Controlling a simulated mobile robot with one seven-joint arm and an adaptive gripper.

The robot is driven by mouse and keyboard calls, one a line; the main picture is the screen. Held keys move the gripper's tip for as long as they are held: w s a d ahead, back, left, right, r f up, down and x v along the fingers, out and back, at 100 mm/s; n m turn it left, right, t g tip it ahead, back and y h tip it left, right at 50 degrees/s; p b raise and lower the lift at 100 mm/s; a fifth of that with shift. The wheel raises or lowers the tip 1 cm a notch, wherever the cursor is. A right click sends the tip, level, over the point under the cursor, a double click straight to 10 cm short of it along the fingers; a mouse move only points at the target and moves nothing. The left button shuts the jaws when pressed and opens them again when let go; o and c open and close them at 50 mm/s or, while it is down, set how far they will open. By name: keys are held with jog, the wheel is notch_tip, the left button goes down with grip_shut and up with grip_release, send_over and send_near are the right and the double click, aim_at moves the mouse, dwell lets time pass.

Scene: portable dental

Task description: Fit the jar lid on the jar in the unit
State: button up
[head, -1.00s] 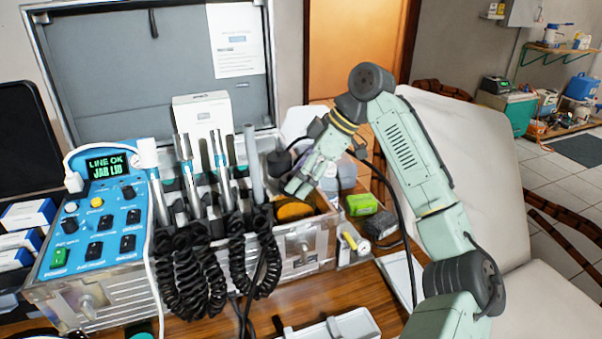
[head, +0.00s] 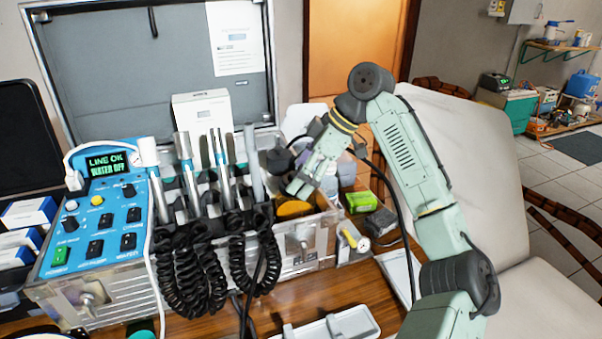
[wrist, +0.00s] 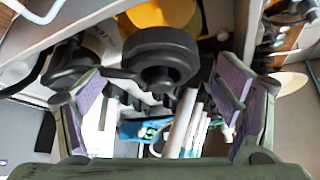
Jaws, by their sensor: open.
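My gripper (head: 298,188) is over the right end of the open metal dental unit (head: 300,246), pointing down into it. In the wrist view my gripper (wrist: 162,92) has its two purple-padded fingers spread wide apart. A round black cap-like part (wrist: 160,55), which may be the jar lid, shows between and beyond the fingers, with no finger visibly touching it. The jar itself is not clearly seen, so I cannot tell how the cap sits on it. The unit's screen (head: 107,163) reads "LINE OK" and "WATER OFF".
An orange round part (head: 293,208) lies in the unit under my gripper. Several handpieces (head: 220,165) with coiled black hoses stand left of it. A green box (head: 362,201) and a small gauge (head: 354,239) are to the right. A grey tray (head: 330,326) lies in front.

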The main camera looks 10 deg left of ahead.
jog(key=shift+r, duration=0.1)
jog(key=v, duration=1.1)
jog(key=shift+d+r, duration=0.3)
